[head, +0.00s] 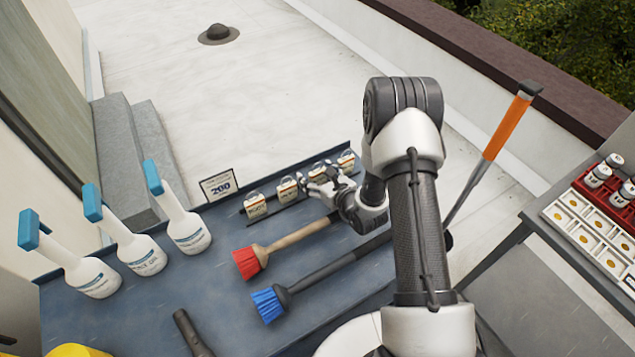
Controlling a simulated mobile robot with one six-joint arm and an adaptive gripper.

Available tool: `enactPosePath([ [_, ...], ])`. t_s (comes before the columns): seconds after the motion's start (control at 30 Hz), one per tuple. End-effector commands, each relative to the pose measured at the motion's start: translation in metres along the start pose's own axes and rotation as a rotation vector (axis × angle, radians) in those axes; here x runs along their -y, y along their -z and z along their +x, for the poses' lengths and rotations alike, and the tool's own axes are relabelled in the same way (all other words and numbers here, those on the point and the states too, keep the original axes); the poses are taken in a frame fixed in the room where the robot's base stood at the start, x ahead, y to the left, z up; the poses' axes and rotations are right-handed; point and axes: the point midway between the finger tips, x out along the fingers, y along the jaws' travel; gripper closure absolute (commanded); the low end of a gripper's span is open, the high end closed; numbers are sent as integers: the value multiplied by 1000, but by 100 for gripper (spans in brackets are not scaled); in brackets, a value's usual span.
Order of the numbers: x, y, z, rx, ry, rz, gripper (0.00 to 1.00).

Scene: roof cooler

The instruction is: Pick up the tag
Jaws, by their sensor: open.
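Several small white tags with dark lettering and orange marks stand in a row along a dark rail at the back of the blue-grey table. The leftmost tag (256,206) and the second tag (287,191) are clear of my arm. The third tag (318,171) and the rightmost tag (346,160) are just behind my gripper and partly hidden. My gripper (313,186) is open, with its fingers close to the second and third tags. I cannot tell whether it touches either one.
A "200" sign (219,185) stands left of the tags. A red brush (247,262) and a blue brush (269,303) lie in front. An orange-handled tool (506,127) leans right. A side table holds a red rack (606,201).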

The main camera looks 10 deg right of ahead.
Motion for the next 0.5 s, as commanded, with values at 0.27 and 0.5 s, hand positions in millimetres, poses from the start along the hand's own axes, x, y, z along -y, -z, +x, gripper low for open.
enactPosePath([
  [0.27,0,0,-1,0,0,0,41],
  [0.5,0,0,-1,-1,0,0,57],
])
